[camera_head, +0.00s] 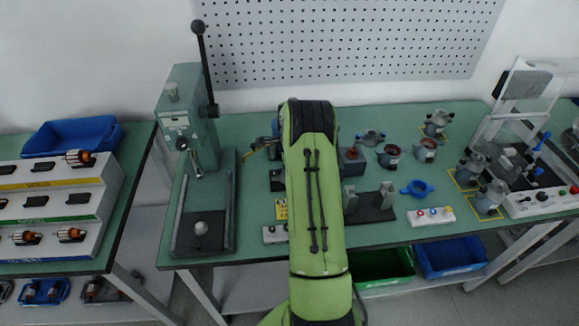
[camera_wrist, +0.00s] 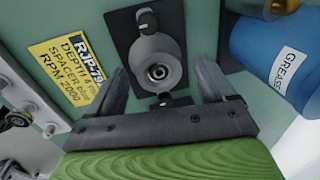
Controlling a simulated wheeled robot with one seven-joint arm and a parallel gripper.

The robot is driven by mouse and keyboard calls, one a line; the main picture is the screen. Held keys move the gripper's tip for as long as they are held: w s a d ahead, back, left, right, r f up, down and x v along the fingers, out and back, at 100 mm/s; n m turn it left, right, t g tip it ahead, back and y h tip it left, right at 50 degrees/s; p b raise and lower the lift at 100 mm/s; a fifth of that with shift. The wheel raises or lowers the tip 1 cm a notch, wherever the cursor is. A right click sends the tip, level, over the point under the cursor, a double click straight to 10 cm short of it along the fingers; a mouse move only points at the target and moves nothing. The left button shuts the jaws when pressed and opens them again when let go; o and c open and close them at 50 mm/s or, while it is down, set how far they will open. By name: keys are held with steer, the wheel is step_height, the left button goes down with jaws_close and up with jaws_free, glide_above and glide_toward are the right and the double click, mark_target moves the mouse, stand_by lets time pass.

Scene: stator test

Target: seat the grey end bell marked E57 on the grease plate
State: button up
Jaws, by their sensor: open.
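In the wrist view, a grey round part (camera_wrist: 158,70) like an end bell, with a ringed hole in its middle, sits over a dark plate (camera_wrist: 122,28). Dark knobs or ears show above and below it. No E57 mark is readable, and I cannot tell whether it is fully seated. My gripper (camera_wrist: 161,76) is open, with one finger on each side of the grey part; contact is not clear. A blue container labelled GREASE (camera_wrist: 280,55) lies to the right. In the head view my arm hides the gripper. Another grey eared part (camera_head: 371,137) lies on the bench there.
A yellow card (camera_wrist: 70,75) lies left of the plate. Several motor parts and a test stand (camera_head: 520,120) occupy the right.

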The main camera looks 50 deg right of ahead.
step_height(320, 180, up, 16)
steer(key=s+a+p, duration=0.1)
steer(key=s, duration=0.1)
steer(key=shift+a+f+p, duration=0.25)
steer(key=shift+a+p, duration=0.05)
stand_by(0.6)
steer(key=s+a+r+n+t, duration=0.1)
steer(key=s+a+r+n, duration=0.1)
steer(key=a+r+n, duration=0.6)
steer(key=s+a+r+n+t, duration=0.1)
steer(key=s+a+r+n, duration=0.2)
steer(key=a, duration=0.8)
steer(key=s+a+n+t+y, duration=0.1)
steer(key=s+a+n+t, duration=0.1)
steer(key=s+a+n, duration=1.2)
steer(key=shift+s+r+n, duration=0.2)
steer(key=shift+s+n, duration=0.3)
steer(key=shift+s, duration=0.5)
